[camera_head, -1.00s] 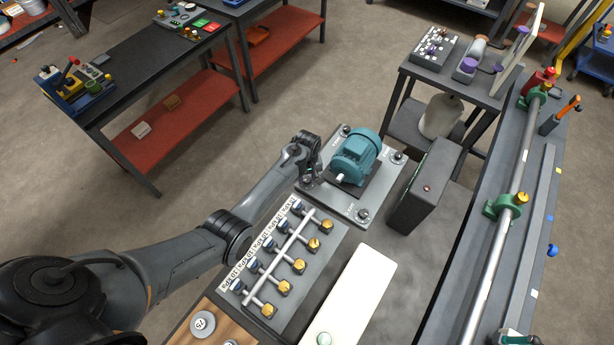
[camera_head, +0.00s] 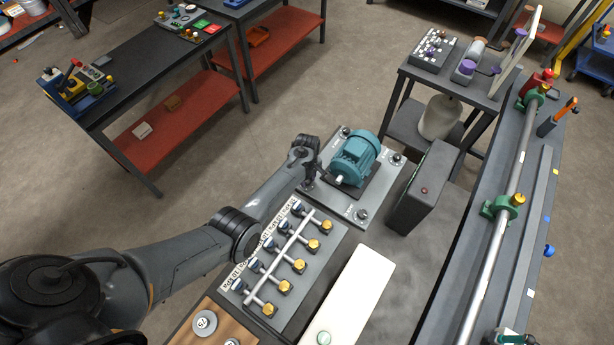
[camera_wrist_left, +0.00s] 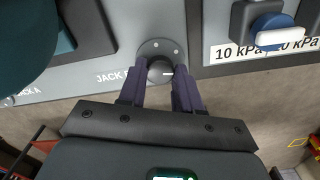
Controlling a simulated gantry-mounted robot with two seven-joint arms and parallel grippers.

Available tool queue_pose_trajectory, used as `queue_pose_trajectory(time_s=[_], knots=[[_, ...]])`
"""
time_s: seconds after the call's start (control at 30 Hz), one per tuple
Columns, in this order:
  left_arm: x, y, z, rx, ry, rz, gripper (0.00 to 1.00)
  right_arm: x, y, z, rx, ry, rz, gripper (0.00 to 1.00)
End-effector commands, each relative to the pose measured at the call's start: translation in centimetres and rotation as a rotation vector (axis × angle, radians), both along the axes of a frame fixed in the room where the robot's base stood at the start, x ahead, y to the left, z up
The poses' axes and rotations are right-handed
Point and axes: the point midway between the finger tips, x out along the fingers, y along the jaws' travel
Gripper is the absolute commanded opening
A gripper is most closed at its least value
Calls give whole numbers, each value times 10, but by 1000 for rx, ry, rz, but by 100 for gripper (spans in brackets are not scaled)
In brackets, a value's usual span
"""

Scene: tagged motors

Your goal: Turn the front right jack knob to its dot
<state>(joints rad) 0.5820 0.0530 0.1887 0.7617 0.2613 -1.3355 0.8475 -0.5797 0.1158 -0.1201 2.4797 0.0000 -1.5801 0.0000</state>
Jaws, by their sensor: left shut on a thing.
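The teal motor (camera_head: 355,158) stands on a grey plate (camera_head: 338,204) with jack knobs at its corners. One knob (camera_head: 362,214) is at the near right corner, one (camera_head: 397,158) at the right and one (camera_head: 346,131) at the back. My left gripper (camera_head: 309,184) is at the left corner and hides the knob there. In the left wrist view, my left gripper (camera_wrist_left: 160,80) is shut on that dark round knob (camera_wrist_left: 160,68), with a finger on each side.
A panel (camera_head: 326,257) with blue knobs, yellow valves and kPa labels lies just in front of the plate. A dark upright box (camera_head: 424,188) stands to the right. A white block (camera_head: 352,295) lies near the front.

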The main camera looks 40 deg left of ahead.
Motion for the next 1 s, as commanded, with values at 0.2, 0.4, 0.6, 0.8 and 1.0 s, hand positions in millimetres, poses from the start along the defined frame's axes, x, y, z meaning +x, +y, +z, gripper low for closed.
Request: queue_pose_trajectory(time_s=[0.2,0.4,0.6,0.8,1.0], knots=[[0,-1,1,-3,1,206,3,0,0,5,-1,0,1,100],[0,-1,0,-3,2,386,3,0,-1,5,-5,0,4,100],[0,-1,-1,-2,2,531,3,0,-2,3,-8,0,5,100],[0,-1,-1,-2,0,630,3,0,-2,1,-8,0,5,100],[0,-1,-1,-1,1,682,3,0,-1,0,-7,0,4,100]])
